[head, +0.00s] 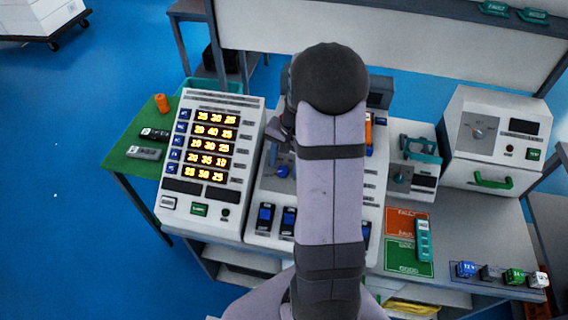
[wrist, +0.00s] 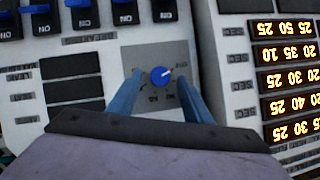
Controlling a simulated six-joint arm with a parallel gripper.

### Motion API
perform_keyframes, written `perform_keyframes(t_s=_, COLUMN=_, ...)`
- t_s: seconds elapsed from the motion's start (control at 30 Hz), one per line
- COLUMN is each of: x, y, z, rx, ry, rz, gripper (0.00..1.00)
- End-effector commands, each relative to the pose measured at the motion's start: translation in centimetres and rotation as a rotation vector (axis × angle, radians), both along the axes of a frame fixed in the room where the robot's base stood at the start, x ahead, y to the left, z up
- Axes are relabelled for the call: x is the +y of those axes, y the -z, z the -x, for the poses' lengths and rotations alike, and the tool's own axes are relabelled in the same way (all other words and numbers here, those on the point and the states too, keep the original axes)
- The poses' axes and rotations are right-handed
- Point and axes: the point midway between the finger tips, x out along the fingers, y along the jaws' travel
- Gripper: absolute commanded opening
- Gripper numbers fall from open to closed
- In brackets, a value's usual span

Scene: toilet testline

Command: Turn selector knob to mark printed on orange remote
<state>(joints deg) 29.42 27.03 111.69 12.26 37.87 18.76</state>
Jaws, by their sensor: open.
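The selector knob (wrist: 161,76) is round and blue, on a grey plate with printed marks in the wrist view. Its white pointer aims to the upper right there. In the head view a blue knob (head: 283,172) shows just left of my arm. My gripper (wrist: 158,80) is open, with one blue finger on each side of the knob. I cannot tell whether the fingers touch it. An orange item (head: 368,133), possibly the orange remote, is partly hidden behind my arm in the head view. No mark on it is readable.
A white panel with lit number rows (head: 248,125) stands left of the knob's console. Blue rocker switches (head: 265,217) line the console front. Black (head: 155,134) and grey (head: 145,154) remotes lie on a green surface at left. A teal remote (head: 423,240) lies at right.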

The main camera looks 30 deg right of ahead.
Motion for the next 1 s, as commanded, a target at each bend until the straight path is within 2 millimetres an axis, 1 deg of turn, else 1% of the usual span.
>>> perform_keyframes(t_s=0.1, x=0.1, y=0.9, z=0.0, rx=0.002, ry=0.0, rz=-0.001, gripper=0.45)
perform_keyframes(t_s=0.2, x=0.1, y=1.2, z=-0.1, rx=0.001, ry=0.0, rz=0.001, gripper=0.45)
perform_keyframes(t_s=0.47, x=0.1, y=1.4, z=-0.1, rx=0.0, ry=0.0, rz=0.0, gripper=0.45)
perform_keyframes(t_s=0.5, x=0.1, y=1.4, z=-0.1, rx=0.0, ry=0.0, rz=0.0, gripper=0.4)
perform_keyframes(t_s=0.57, x=0.1, y=1.4, z=-0.1, rx=0.0, ry=0.0, rz=0.0, gripper=0.26)
perform_keyframes(t_s=0.6, x=0.1, y=1.4, z=-0.1, rx=0.0, ry=0.0, rz=0.0, gripper=0.17)
perform_keyframes(t_s=0.63, x=0.1, y=1.4, z=-0.1, rx=0.0, ry=0.0, rz=0.0, gripper=0.09)
perform_keyframes(t_s=0.67, x=0.1, y=1.4, z=-0.1, rx=0.0, ry=0.0, rz=0.0, gripper=0.04)
perform_keyframes(t_s=1.0, x=0.1, y=1.4, z=-0.1, rx=-0.009, ry=0.027, rz=-0.009, gripper=0.04)
